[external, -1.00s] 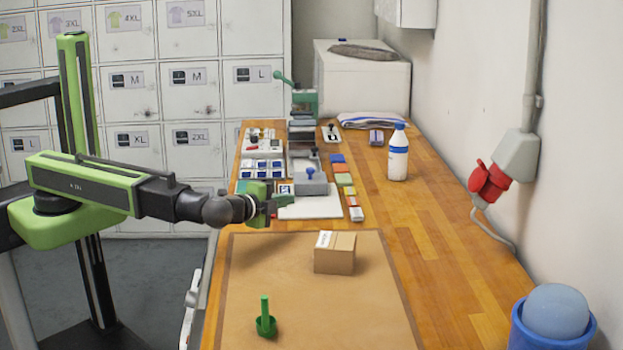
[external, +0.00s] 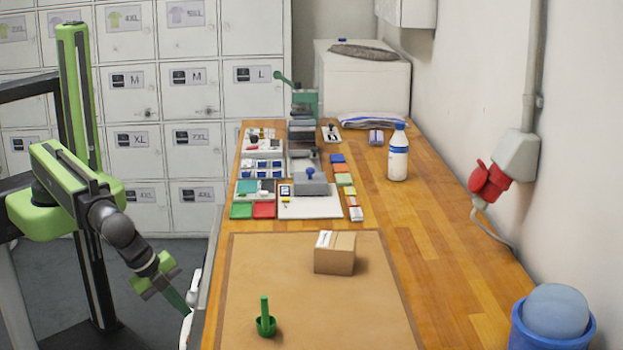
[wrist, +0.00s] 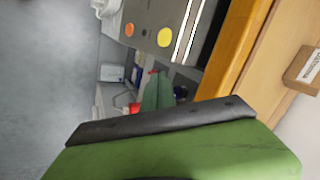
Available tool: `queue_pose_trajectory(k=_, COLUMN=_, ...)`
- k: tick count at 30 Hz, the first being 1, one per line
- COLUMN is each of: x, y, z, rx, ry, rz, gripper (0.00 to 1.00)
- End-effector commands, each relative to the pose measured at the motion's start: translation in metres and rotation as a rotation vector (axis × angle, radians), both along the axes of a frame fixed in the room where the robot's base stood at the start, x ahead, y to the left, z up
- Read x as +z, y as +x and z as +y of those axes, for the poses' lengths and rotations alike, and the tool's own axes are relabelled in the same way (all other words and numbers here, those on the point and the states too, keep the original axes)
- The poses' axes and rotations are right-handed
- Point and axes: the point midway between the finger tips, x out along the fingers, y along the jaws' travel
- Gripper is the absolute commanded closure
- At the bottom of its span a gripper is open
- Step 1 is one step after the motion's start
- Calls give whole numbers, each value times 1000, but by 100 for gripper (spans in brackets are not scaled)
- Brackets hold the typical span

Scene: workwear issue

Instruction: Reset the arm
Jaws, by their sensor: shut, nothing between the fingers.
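My gripper (external: 178,300) hangs low at the left, off the table's left edge, with my arm folded down beside my green column. Its jaws are shut and empty. In the wrist view the green fingers (wrist: 157,92) are together, pointing past the table edge toward the floor side. The arm is clear of the table top.
A small cardboard box (external: 335,254) and a green handled tool (external: 265,322) stand on the brown mat (external: 300,300). Stamps and coloured pads (external: 252,210) lie farther back. A white bottle (external: 398,155) stands at right, a blue bin (external: 540,335) at front right.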

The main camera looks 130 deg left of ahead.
Motion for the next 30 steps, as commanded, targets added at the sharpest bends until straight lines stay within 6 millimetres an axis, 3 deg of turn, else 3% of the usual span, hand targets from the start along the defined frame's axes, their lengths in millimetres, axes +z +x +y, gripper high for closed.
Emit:
queue_pose_trajectory(k=1, x=-17, y=-12, z=1, rx=39, ry=-54, rz=21, gripper=100)
queue_pose_trajectory(k=6, x=-50, y=-48, z=-7, rx=158, ry=-252, rz=104, gripper=100)
queue_pose_trajectory(k=12, x=-71, y=-83, z=-25, rx=273, ry=-470, rz=196, gripper=100)
queue_pose_trajectory(k=13, x=-53, y=-81, z=-25, rx=269, ry=-462, rz=193, gripper=100)
queue_pose_trajectory(k=26, x=38, y=-79, z=-25, rx=264, ry=-456, rz=189, gripper=100)
queue_pose_trajectory(k=30, x=88, y=-79, z=-25, rx=264, ry=-456, rz=189, gripper=100)
